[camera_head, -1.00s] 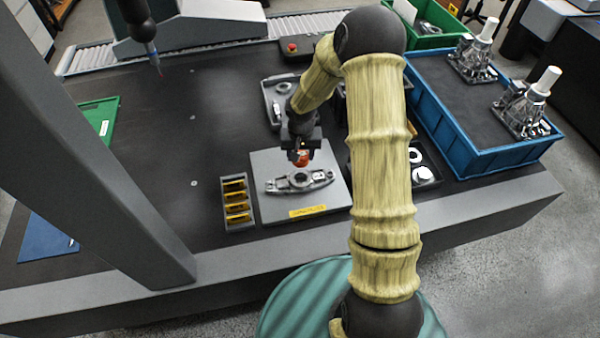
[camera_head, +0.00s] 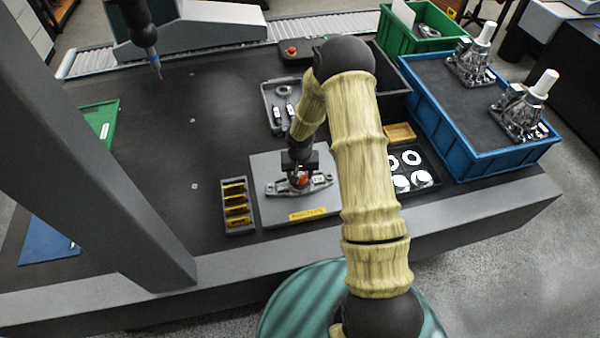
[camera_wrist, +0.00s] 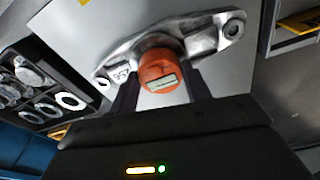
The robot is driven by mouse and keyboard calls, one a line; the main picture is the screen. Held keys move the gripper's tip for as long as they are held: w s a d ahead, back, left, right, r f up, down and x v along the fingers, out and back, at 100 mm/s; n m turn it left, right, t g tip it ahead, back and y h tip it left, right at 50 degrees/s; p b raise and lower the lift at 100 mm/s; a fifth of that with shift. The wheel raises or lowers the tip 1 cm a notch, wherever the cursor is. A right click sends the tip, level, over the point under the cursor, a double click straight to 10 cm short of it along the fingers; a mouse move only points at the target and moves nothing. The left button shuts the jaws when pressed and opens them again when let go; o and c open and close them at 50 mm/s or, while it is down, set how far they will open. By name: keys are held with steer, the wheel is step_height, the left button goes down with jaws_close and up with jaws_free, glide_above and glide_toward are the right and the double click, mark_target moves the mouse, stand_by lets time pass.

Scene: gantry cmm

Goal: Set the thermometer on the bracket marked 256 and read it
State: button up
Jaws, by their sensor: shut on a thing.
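The thermometer (camera_wrist: 158,72) is an orange round-headed device with a small grey display, whose digits are too small to read. My gripper (camera_wrist: 157,88) is shut on it. The bracket (camera_wrist: 205,38) is a silver metal casting with a hole at each end; its mark looks like 256 in the wrist view. The thermometer is over the middle of the bracket; I cannot tell whether it touches. In the head view the bracket (camera_head: 322,182) lies on a grey plate (camera_head: 265,205) with a yellow label, and the orange thermometer (camera_head: 301,180) shows under my gripper (camera_head: 300,172).
A rack with yellow tags (camera_head: 236,216) stands left of the plate. A black tray of white rings (camera_head: 428,164) is to the right, and a grey tray (camera_head: 268,100) behind. A blue crate (camera_head: 440,130) holds castings. A probe (camera_head: 152,58) hangs at the back left.

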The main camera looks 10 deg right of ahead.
mark_target(301, 178)
steer(key=shift+d, duration=0.15)
steer(key=shift+f, duration=0.15)
steer(key=o, duration=1)
steer(key=shift+r, duration=0.2)
steer(key=r, duration=0.4)
steer(key=s+r, duration=0.1)
steer(key=r, duration=0.7)
steer(key=shift+s+b, duration=0.25)
steer(key=shift+b, duration=0.05)
